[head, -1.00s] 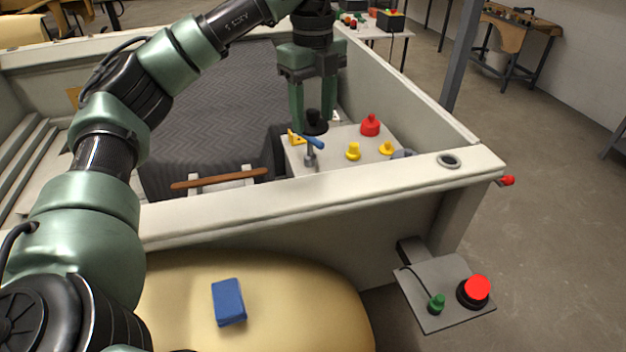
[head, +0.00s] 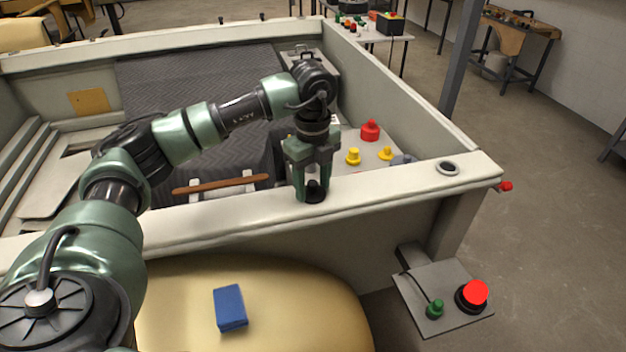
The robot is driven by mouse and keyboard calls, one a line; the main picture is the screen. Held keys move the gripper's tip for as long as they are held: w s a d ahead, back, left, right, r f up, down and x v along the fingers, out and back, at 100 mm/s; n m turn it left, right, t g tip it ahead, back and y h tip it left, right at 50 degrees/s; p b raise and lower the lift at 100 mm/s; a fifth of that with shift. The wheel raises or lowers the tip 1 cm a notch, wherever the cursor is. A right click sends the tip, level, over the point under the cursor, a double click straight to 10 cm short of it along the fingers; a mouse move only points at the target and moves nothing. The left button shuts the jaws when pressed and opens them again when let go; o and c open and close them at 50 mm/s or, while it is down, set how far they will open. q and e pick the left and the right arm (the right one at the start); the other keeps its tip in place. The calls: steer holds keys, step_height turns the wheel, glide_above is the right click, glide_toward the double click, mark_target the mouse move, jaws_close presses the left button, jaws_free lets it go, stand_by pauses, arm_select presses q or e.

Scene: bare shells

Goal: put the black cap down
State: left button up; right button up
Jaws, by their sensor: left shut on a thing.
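The black cap (head: 313,190) is between the fingers of my left gripper (head: 312,193), which is shut on it. In the head view the gripper points down over the pale front rim (head: 235,208) of the shell, at about the middle of the picture. I cannot tell whether the cap touches the rim or hangs just above it. My right gripper does not show.
Behind the rim, a pale panel carries a red cap (head: 370,130) and yellow caps (head: 353,157). A brown stick (head: 222,184) lies left of the gripper. A blue block (head: 230,308) lies on the tan seat (head: 290,300).

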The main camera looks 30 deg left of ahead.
mark_target(314, 183)
arm_select(q)
steer(key=o, duration=1.3)
steer(key=shift+o, duration=0.2)
steer(key=shift+r, duration=0.3)
step_height(314, 183, up, 6)
steer(key=b, duration=0.3)
steer(key=shift+r, duration=2.75)
steer(key=shift+s+f, duration=0.1)
